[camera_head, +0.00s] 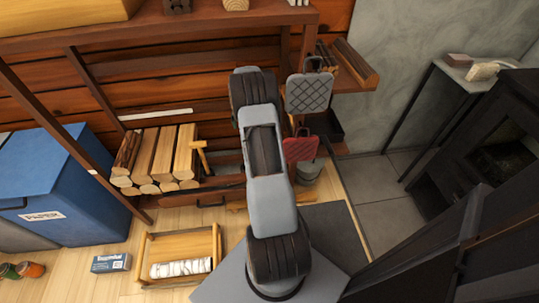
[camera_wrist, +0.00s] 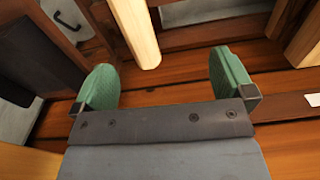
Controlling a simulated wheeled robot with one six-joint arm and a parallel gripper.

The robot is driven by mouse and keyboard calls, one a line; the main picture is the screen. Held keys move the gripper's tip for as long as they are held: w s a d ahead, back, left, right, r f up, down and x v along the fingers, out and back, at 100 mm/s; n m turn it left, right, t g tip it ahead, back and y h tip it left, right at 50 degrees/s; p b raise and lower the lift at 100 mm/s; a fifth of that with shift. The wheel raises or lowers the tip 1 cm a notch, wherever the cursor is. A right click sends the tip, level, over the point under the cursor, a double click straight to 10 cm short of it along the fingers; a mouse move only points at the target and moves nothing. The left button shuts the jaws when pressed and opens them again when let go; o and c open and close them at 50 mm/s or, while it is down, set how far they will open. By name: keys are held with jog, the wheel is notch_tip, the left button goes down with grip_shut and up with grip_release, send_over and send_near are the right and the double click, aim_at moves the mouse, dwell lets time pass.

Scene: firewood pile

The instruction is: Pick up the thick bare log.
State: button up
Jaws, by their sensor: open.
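In the head view, several split logs are stacked low at the left. A bark-covered log (camera_head: 128,152) is at the left of the top row, and pale bare logs lie beside it. The rightmost bare log (camera_head: 186,150) looks the widest. My gripper (camera_wrist: 165,84) is open and empty in the wrist view, its green pads spread wide. I cannot tell whether either is the thick bare log. In the head view my arm hides the gripper.
A wooden shelf (camera_head: 200,26) runs above the stack, and a small hammer (camera_head: 203,157) is beside it. A side shelf (camera_head: 357,78) holds more wood. A blue bin (camera_head: 62,185) stands left, a wooden tray (camera_head: 184,284) is on the floor, and a dark stove (camera_head: 490,120) is right.

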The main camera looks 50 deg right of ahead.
jog(key=s+d+f+b, duration=0.1)
jog(key=f, duration=0.3)
jog(key=s+d+f+b, duration=0.1)
jog(key=d+f, duration=0.1)
jog(key=f, duration=0.3)
jog(key=s+d+f+b, duration=0.1)
jog(key=d+f, duration=0.1)
jog(key=f, duration=0.3)
jog(key=shift+s+d+f, duration=0.1)
jog(key=shift+s+f, duration=0.05)
jog(key=shift+f, duration=0.05)
jog(key=shift+d+f+b, duration=0.2)
jog(key=shift+f+b, duration=1.3)
jog(key=shift+f, duration=1.5)
jog(key=shift+c, duration=0.5)
jog(key=shift+r, duration=0.1)
jog(key=c, duration=1.2)
